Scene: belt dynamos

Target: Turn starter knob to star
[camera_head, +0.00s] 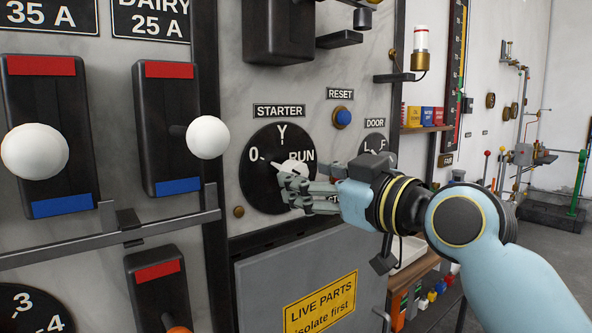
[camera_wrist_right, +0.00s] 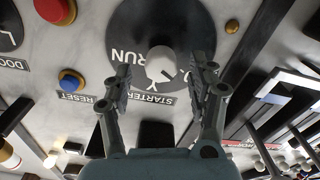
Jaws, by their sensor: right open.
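The starter dial (camera_head: 256,180) is a round black plate marked 0, Y and RUN, under a STARTER label. Its white knob (camera_head: 299,166) is partly hidden behind my right gripper (camera_head: 290,188) in the head view. In the right wrist view, the knob (camera_wrist_right: 160,60) shows a dark line pointing toward the 0. My right gripper (camera_wrist_right: 163,70) is open, its fingers on either side of the knob with gaps; whether it touches cannot be told. The star mark Y (camera_head: 282,131) is at the dial's top. My left gripper is not in view.
Two black switches with white ball handles (camera_head: 208,137) stand out at left. A blue RESET button (camera_head: 343,117) and a DOOR dial (camera_head: 374,144) are at right. A grey rail (camera_head: 70,247) and a LIVE PARTS box (camera_head: 320,300) lie below.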

